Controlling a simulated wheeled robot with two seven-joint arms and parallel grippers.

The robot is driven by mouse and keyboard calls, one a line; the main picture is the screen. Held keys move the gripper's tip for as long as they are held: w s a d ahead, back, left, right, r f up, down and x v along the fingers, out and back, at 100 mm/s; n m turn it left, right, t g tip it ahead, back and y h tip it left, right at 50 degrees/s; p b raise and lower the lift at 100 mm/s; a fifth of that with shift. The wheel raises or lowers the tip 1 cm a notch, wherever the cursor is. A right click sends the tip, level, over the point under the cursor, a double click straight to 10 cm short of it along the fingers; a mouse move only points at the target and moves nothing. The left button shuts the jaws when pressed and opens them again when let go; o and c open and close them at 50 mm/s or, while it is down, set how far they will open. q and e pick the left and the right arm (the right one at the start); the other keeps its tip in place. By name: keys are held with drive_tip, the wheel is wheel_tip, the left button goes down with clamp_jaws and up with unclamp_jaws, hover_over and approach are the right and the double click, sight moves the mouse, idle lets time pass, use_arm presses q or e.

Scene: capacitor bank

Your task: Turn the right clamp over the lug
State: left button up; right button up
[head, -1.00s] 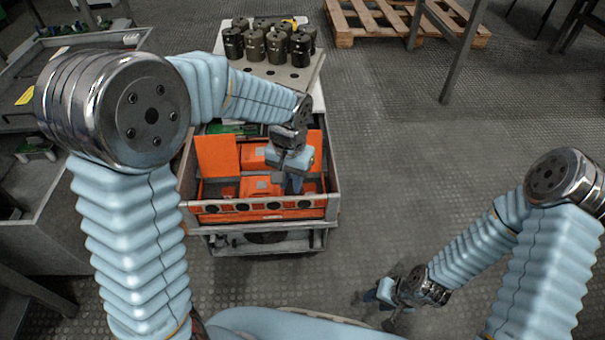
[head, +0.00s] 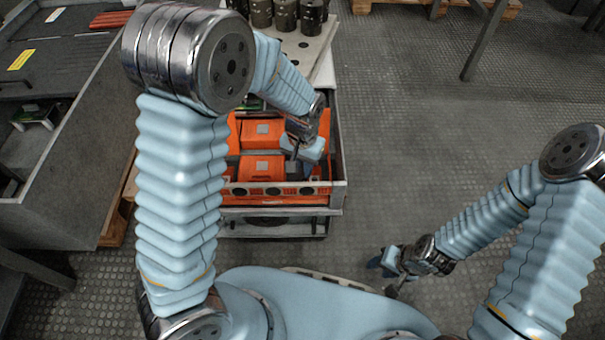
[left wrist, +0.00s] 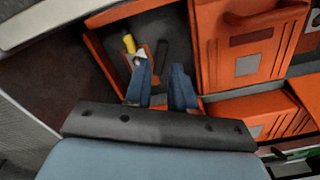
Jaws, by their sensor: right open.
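My left gripper (head: 293,164) reaches down into the cart's box of orange parts, near its right side. In the left wrist view its two blue fingers (left wrist: 161,80) are apart, with nothing clearly held between them. Just beyond the fingertips lie a small yellow-ended piece (left wrist: 129,43) with a whitish part, and a dark rounded bar (left wrist: 161,54), in a grey recess. I cannot tell whether either is the right clamp. The lug is not clearly seen. My right gripper (head: 384,268) is open, low over the floor, away from the cart.
Orange housings (head: 262,168) fill much of the cart tray (head: 335,192); another housing (left wrist: 245,45) stands close right of the fingers. Dark cylinders (head: 287,14) stand on a plate behind. A grey bench (head: 70,190) flanks the left. Floor to the right is clear.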

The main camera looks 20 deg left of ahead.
sight(302, 178)
use_arm(q)
drive_tip(key=shift+f, duration=1.5)
clamp_jaws()
drive_tip(key=shift+m, duration=0.3)
drive_tip(key=m, duration=0.5)
drive_tip(key=shift+m, duration=0.3)
drive_tip(key=m+p, duration=0.1)
drive_tip(key=m, duration=0.5)
drive_tip(key=shift+m, duration=0.4)
